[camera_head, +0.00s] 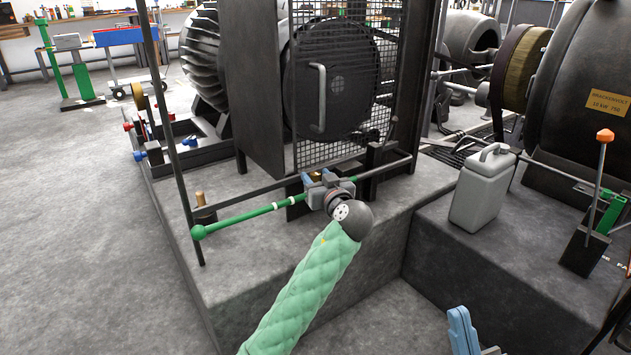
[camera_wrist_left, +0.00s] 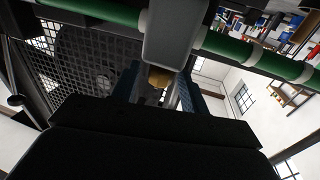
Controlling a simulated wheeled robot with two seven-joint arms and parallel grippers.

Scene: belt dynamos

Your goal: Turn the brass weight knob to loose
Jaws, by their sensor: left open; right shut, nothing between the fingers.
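A green lever rod (camera_head: 250,216) with white bands and a round green end runs across the front of the machine. A grey weight block (camera_wrist_left: 176,32) sits on this rod in the left wrist view. The brass weight knob (camera_wrist_left: 160,77) shows just below the block, between the two blue fingers of my left gripper (camera_head: 318,179). The fingers stand open on either side of the knob; I cannot tell whether they touch it. In the head view my gripper and wrist hide most of the weight and knob. My right gripper (camera_head: 462,325) is partly in view at the bottom edge, shut and empty.
A mesh guard (camera_head: 335,40) with a dark round door stands behind the rod. A dark upright post (camera_head: 172,130) stands to the left. A grey jerrycan (camera_head: 482,188) and an orange-knobbed lever (camera_head: 598,165) stand on the right plinth. Open floor lies left.

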